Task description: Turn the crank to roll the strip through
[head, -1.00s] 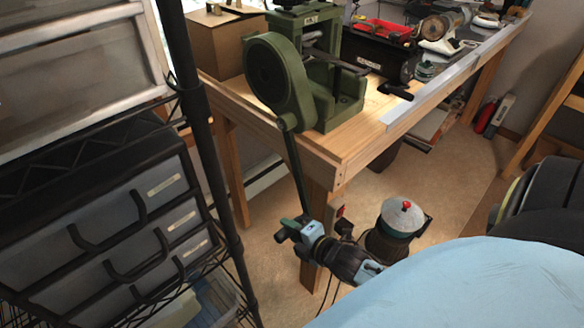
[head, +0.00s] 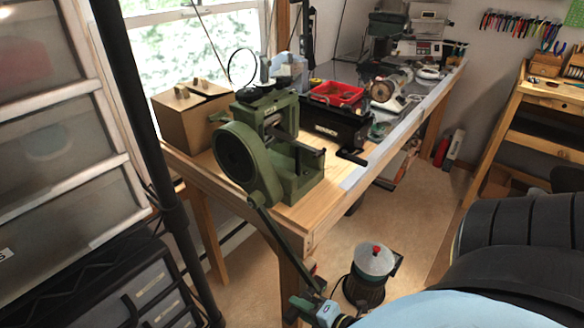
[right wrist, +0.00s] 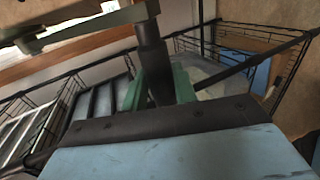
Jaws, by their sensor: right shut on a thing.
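The green rolling mill (head: 303,180) stands on the near left end of the wooden bench, its round gear housing (head: 236,158) facing me. The dark crank arm (head: 284,237) slants down and right from the mill, past the bench corner. My right gripper (head: 308,303) is at its lower end, near the bottom edge. In the right wrist view my right gripper (right wrist: 158,88) has green fingers shut around the dark crank handle (right wrist: 151,55). I cannot clearly make out the strip at the rollers. My left gripper is not in view.
A cardboard box (head: 182,117) sits behind the mill. A black machine with a red tray (head: 337,93) is farther along the bench. A drawer rack with a black post (head: 150,130) stands close on the left. A canister with a red knob (head: 372,262) is on the floor.

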